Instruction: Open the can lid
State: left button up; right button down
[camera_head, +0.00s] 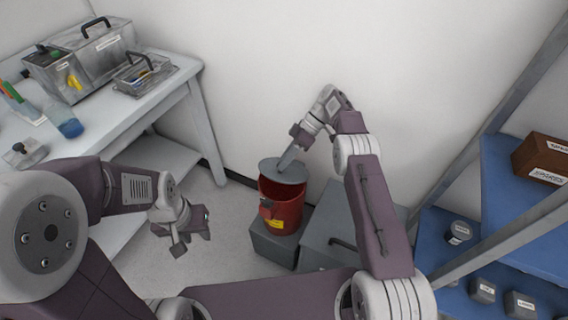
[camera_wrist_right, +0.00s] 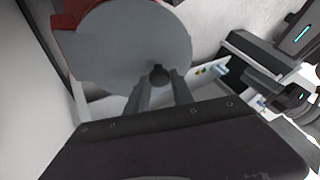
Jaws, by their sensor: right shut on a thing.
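The red can (camera_head: 287,214) with a yellow label stands on a grey box beside the wall. Its round grey lid (camera_head: 283,172) is over the top of the can. In the right wrist view the lid (camera_wrist_right: 130,40) is a wide grey disc with a dark round knob (camera_wrist_right: 159,75), and red can body (camera_wrist_right: 72,14) shows past its edge. My left gripper (camera_head: 193,233) is open and empty, left of the can.
A grey box (camera_head: 272,241) is under the can, with another grey box (camera_head: 335,235) to its right. A white table (camera_head: 150,107) with metal cases stands left. A blue shelf (camera_head: 515,185) with dark weights is right. Floor is clear around my left gripper.

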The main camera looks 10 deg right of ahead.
jog(key=shift+r, duration=0.1)
jog(key=c, duration=1.1)
grip_release()
notch_tip(320, 180, up, 4)
jog(key=shift+w+f+p, duration=0.1)
jog(key=shift+p, duration=0.5)
jog(key=s+d+r, duration=0.2)
jog(key=d, duration=0.1)
jog(key=s+d+r, duration=0.2)
jog(key=s+d, duration=0.1)
jog(key=s+d+r, duration=0.2)
jog(key=d+r, duration=0.1)
jog(key=shift+s, duration=0.3)
